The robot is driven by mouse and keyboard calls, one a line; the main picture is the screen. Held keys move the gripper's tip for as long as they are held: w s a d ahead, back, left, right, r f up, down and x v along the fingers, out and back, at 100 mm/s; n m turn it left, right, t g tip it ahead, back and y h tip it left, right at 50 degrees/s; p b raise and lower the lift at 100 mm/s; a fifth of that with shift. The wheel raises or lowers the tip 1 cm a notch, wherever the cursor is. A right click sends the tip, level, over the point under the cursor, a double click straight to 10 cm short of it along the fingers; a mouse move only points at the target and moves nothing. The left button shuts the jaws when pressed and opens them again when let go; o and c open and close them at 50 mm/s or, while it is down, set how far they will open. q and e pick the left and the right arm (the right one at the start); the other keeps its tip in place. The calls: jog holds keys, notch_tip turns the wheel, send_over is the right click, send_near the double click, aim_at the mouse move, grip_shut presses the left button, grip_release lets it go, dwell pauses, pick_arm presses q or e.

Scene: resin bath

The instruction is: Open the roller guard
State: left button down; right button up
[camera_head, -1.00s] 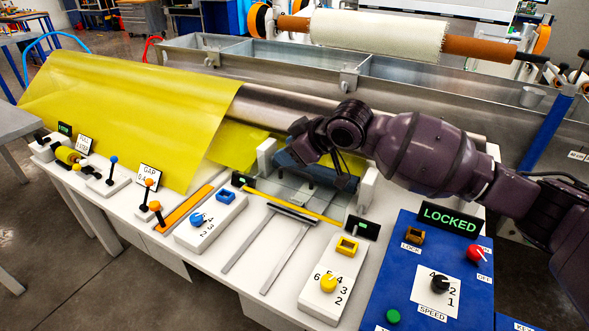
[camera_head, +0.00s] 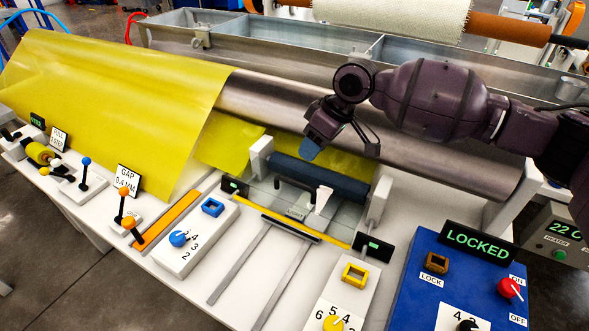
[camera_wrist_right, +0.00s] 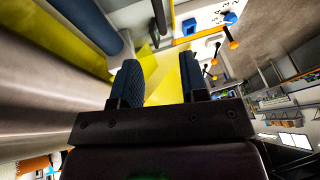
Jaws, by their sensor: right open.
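A clear panel (camera_head: 345,216), which looks like the roller guard, lies low in front of the dark blue roller (camera_head: 322,176), between two white end blocks. It has a yellow front edge (camera_head: 330,239) and a dark bar handle (camera_head: 294,185). The panel looks down over the front of the roller. My right gripper (camera_head: 340,152) is above and behind the roller, apart from the handle. It is open and empty, and its two dark blue pads stand apart in the right wrist view (camera_wrist_right: 160,82). My left gripper is not in view.
Yellow sheet (camera_head: 110,100) drapes at the left. A large steel roller (camera_head: 370,140) runs behind. Two grey rails (camera_head: 255,262) reach forward from the panel. A blue control box (camera_head: 415,275) with a LOCKED display (camera_head: 478,241) stands at the right. Levers and knobs line the front.

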jog(key=b, duration=0.2)
send_over(298, 193)
jog(key=a, duration=0.1)
notch_tip(298, 193, down, 9)
grip_shut()
